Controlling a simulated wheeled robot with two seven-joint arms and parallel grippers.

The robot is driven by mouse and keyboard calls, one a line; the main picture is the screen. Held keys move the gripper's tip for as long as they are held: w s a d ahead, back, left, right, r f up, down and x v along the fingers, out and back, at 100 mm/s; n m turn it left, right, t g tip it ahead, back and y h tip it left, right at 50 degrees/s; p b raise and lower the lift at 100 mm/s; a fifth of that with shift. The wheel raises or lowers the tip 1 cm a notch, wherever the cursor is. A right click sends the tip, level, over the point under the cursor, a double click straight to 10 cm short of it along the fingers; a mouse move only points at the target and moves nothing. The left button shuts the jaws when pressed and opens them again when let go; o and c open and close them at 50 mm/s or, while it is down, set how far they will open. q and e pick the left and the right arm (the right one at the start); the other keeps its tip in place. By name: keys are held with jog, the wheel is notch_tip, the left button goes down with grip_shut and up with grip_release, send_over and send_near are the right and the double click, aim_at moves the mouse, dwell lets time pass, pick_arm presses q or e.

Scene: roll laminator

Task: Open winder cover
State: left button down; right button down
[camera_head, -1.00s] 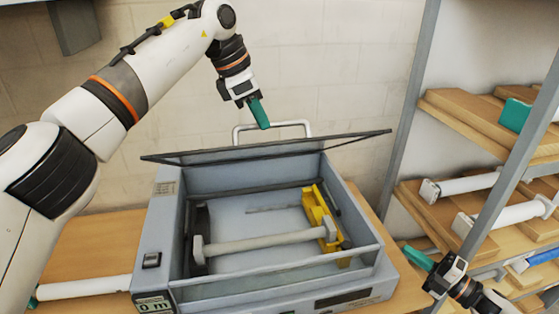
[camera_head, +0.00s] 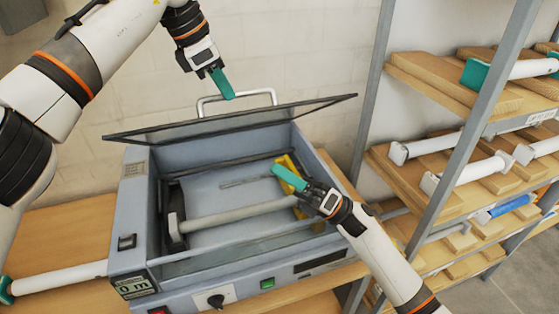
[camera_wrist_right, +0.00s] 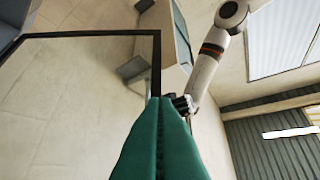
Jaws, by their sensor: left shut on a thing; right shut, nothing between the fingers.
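The winder cover (camera_head: 235,122) is a clear panel in a dark frame, raised at a tilt above the open grey laminator (camera_head: 133,205). Its light metal handle (camera_head: 268,92) stands at its far edge. My left gripper (camera_head: 224,86) is shut on the handle, its green fingertips at the bar. My right gripper (camera_head: 289,177) is shut and empty, over the open bay near its right side, below the cover. In the right wrist view, its green fingers (camera_wrist_right: 160,140) are together beside the cover's dark-framed panel (camera_wrist_right: 75,85); my left arm shows behind.
A roller (camera_head: 230,214) lies across the bay, with a yellow bracket (camera_head: 288,163) at its right end, partly hidden by my right gripper. Wooden shelves (camera_head: 455,90) with several rolls stand at right behind a grey post. Another roll (camera_head: 60,278) lies on the table at left.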

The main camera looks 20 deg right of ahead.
aim_at(228, 118)
pick_arm(q)
jog(key=shift+w+a+f, duration=0.2)
jog(key=shift+f, duration=0.05)
pick_arm(e)
jog(key=x, duration=0.3)
jog(key=d+x, duration=0.1)
jog(key=x, duration=0.2)
jog(key=w+r+x, duration=0.1)
jog(key=x, duration=0.3)
jog(key=shift+d+r, duration=0.15)
jog(key=shift+d, duration=0.05)
jog(key=shift+w+r, duration=0.25)
jog(key=shift+r, duration=0.1)
